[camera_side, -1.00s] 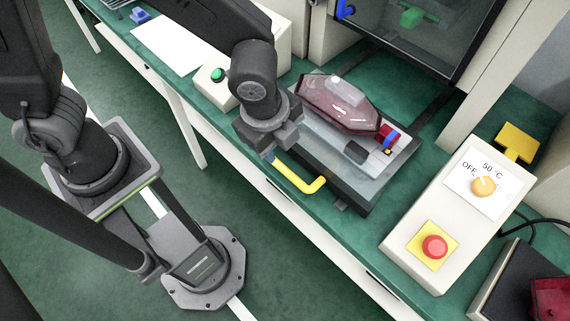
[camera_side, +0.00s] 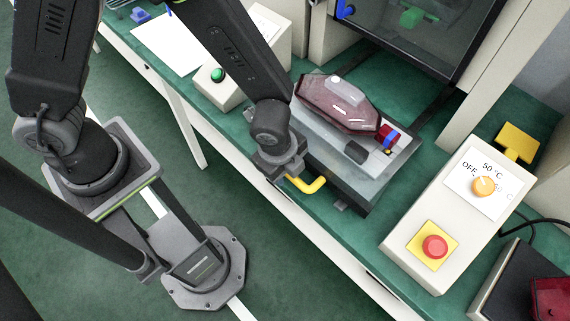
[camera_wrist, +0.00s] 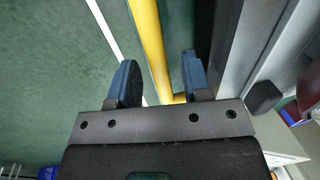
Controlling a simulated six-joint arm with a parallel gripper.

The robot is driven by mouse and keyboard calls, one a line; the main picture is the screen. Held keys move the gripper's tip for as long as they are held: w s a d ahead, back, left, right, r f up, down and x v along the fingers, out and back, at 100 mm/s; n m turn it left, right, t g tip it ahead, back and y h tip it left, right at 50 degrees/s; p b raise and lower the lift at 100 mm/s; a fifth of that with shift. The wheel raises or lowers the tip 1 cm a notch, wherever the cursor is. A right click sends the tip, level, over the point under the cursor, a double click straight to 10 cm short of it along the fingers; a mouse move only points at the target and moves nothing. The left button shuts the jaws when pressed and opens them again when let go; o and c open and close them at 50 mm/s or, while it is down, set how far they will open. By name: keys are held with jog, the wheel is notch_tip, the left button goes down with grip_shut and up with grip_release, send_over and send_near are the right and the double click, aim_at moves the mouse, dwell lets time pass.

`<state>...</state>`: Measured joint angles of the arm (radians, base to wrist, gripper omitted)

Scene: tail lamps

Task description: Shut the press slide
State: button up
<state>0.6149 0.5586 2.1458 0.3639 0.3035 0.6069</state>
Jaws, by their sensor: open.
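The press slide (camera_side: 372,190) is a dark-edged tray with a grey plate, pulled out in front of the press on the green bench. A dark red tail lamp (camera_side: 332,103) lies on it, with a red and blue part at its right end. A yellow handle (camera_side: 309,186) runs along the slide's front edge. My gripper (camera_side: 281,176) is at this handle and hides its left part. In the wrist view the gripper (camera_wrist: 157,84) is open, and the yellow handle (camera_wrist: 150,45) passes between its blue fingertips. I cannot tell whether either finger touches it.
The press (camera_side: 415,40) stands behind the slide, its opening facing it. A white control box (camera_side: 440,215) with a dial and red button is at the right. A box with a green button (camera_side: 218,75) stands left. Dark rails run between slide and press.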

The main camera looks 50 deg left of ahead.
jog(key=shift+c, duration=0.3)
grip_shut()
jog(key=shift+w, duration=0.1)
jog(key=w, duration=2.6)
jog(key=shift+w+a, duration=0.1)
jog(key=shift+w, duration=0.3)
jog(key=shift+o, duration=0.3)
grip_release()
jog(key=shift+s, duration=0.1)
jog(key=s+r, duration=0.1)
jog(key=r, duration=0.8)
jog(key=s+r, duration=0.1)
jog(key=r, duration=0.3)
jog(key=shift+s+r, duration=0.3)
